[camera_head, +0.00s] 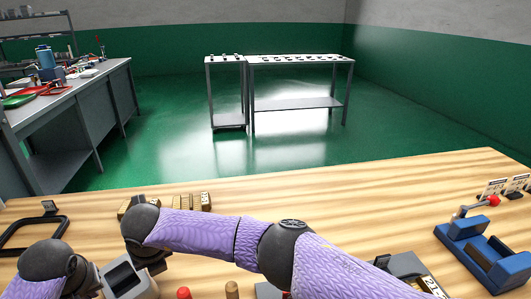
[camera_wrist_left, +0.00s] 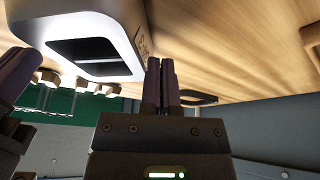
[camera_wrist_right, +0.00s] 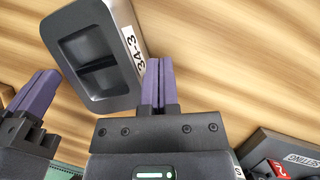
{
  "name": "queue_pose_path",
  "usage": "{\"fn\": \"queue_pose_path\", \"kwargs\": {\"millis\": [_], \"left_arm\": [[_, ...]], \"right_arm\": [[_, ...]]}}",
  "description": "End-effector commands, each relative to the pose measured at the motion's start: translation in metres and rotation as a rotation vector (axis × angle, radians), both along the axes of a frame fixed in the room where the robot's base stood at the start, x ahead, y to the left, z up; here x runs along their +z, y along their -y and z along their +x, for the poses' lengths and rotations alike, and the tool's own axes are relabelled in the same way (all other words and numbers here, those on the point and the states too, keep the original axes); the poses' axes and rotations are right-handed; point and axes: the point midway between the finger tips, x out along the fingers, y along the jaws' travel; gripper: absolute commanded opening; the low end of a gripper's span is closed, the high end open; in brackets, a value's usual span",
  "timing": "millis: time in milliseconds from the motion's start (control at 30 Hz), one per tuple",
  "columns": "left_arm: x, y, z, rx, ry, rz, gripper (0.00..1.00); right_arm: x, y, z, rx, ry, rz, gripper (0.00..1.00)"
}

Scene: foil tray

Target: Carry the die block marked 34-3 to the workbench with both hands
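The die block marked 34-3 (camera_head: 124,278) is a grey block with a dark hollow in its top, standing on the wooden table at the lower left of the head view. Its label shows in the right wrist view (camera_wrist_right: 108,93); the left wrist view shows it from low and close (camera_wrist_left: 100,68). My left gripper (camera_wrist_left: 162,75) has its purple fingers together close to the block. My right gripper (camera_wrist_right: 159,75) also has its fingers together, close beside the labelled side. Nothing shows between either pair. I cannot tell whether either touches the block.
Brass blocks (camera_head: 190,202), a black frame (camera_head: 30,236) and a blue clamp (camera_head: 482,245) stand on the wooden table (camera_head: 330,195). A cluttered grey workbench (camera_head: 90,85) stands at the left. Two metal tables (camera_head: 300,60) stand farther back, with open green floor before them.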

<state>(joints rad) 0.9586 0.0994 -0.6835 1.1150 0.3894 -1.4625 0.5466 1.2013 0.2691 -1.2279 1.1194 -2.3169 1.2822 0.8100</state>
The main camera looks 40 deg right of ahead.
Motion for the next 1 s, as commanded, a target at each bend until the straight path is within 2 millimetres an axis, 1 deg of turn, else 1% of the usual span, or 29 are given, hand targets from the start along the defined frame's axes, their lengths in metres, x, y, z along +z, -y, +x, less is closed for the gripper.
{"fn": "queue_pose_path", "kwargs": {"millis": [33, 133, 167, 233, 267, 300, 367, 400, 700, 767, 867, 900, 1000], "left_arm": [[0.0, -0.005, 0.0, 0.002, 0.0, 0.002, 0.12], [0.0, -0.01, 0.0, 0.003, -0.001, 0.005, 0.34], [0.0, -0.01, 0.0, 0.003, -0.001, 0.005, 0.35], [0.0, -0.01, 0.0, 0.004, -0.002, 0.006, 0.35], [0.0, -0.011, 0.0, 0.004, -0.002, 0.007, 0.35], [0.0, -0.011, 0.0, 0.005, -0.002, 0.007, 0.35], [0.0, -0.011, 0.0, 0.005, -0.002, 0.008, 0.35], [0.0, -0.011, 0.0, 0.005, -0.002, 0.008, 0.35], [0.002, -0.012, -0.001, 0.007, -0.002, 0.009, 0.35], [0.009, -0.011, -0.003, 0.006, 0.0, 0.007, 0.35], [0.032, -0.011, -0.013, 0.003, 0.003, 0.008, 0.35], [0.044, -0.011, -0.017, 0.004, 0.004, 0.007, 0.35], [0.07, -0.011, -0.028, 0.004, 0.003, 0.007, 0.35]], "right_arm": [[0.0, 0.006, 0.0, -0.003, -0.001, -0.003, 0.0], [0.0, 0.01, 0.0, -0.004, -0.002, -0.005, 0.0], [0.0, 0.01, 0.0, -0.005, -0.002, -0.006, 0.0], [-0.001, 0.011, 0.0, -0.005, -0.002, -0.008, 0.0], [-0.001, 0.011, 0.0, -0.005, -0.002, -0.008, 0.04], [-0.001, 0.011, 0.0, -0.007, -0.003, -0.008, 0.13], [-0.001, 0.012, 0.0, -0.007, -0.003, -0.009, 0.25], [-0.001, 0.012, 0.0, -0.007, -0.003, -0.01, 0.34], [-0.001, 0.012, 0.0, -0.009, -0.003, -0.011, 0.34], [-0.001, 0.013, 0.0, -0.009, -0.003, -0.011, 0.34], [-0.001, 0.013, 0.0, -0.009, -0.003, -0.011, 0.34], [-0.001, 0.013, 0.0, -0.009, -0.003, -0.011, 0.34], [-0.001, 0.013, 0.0, -0.009, -0.003, -0.012, 0.34]]}}
